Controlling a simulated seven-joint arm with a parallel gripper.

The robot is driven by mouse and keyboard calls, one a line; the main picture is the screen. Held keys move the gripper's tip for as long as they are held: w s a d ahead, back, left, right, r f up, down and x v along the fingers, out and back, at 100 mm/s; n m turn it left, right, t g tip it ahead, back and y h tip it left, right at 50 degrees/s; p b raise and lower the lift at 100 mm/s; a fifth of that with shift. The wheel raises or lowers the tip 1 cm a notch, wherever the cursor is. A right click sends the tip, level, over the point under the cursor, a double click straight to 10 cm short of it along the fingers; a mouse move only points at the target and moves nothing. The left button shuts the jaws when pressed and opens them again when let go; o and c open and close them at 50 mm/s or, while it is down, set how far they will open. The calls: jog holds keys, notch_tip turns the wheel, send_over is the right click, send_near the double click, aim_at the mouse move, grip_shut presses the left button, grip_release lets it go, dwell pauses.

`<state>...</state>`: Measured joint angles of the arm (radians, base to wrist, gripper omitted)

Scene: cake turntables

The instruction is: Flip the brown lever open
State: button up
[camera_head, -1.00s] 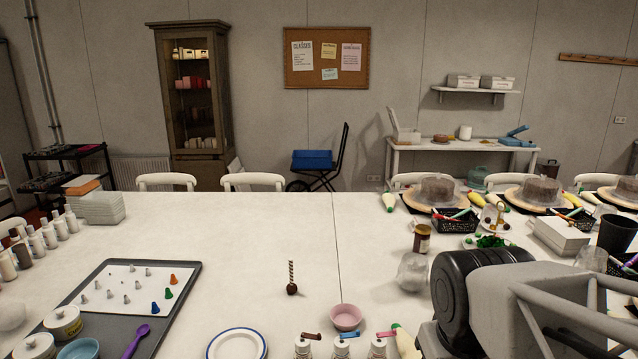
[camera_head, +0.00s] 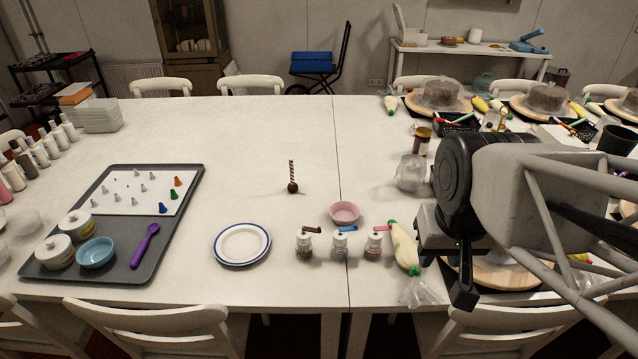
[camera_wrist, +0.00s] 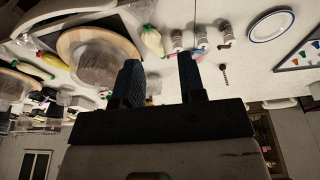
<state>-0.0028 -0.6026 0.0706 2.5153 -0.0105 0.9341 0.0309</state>
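The brown lever (camera_head: 312,229) sits on top of the leftmost of three small white-and-dark bottles (camera_head: 304,245) on the white table. The middle bottle (camera_head: 339,246) has a blue lever (camera_head: 347,229) and the right bottle (camera_head: 373,246) a pink-red lever (camera_head: 383,228). The brown lever also shows small in the wrist view (camera_wrist: 224,45), where the scene appears upside down. My gripper (camera_head: 462,285) is to the right of the bottles, apart from them. In the wrist view its two dark fingers (camera_wrist: 160,72) are spread with nothing between them.
A white and yellow piping bag (camera_head: 404,246) lies just right of the bottles. A pink bowl (camera_head: 344,212) stands behind them, a blue-rimmed plate (camera_head: 241,262) to their left. A wooden turntable (camera_head: 500,275) is beneath my arm. Chairs (camera_head: 150,330) line the front edge. The table centre is mostly free.

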jog(key=w+a+f+g, duration=0.1)
jog(key=w+a+f, duration=0.25)
jog(key=w, duration=0.65)
jog(key=w+a+f, duration=0.2)
jog(key=w+a, duration=0.2)
jog(key=w, duration=0.5)
jog(key=shift+m+g, duration=0.3)
jog(key=shift+g, duration=0.5)
jog(key=shift+w+a+f, duration=1.8)
jog(key=shift+w+f, duration=0.4)
jog(key=shift+w, duration=0.15)
jog(key=shift+w+a+f, duration=1.8)
jog(key=shift+w+f, duration=0.45)
jog(key=shift+w, duration=0.05)
jog(key=shift+w+a+f, duration=1.8)
jog(key=shift+w+f, duration=0.4)
jog(key=shift+w, duration=0.15)
jog(key=shift+f, duration=3.9)
grip_shut()
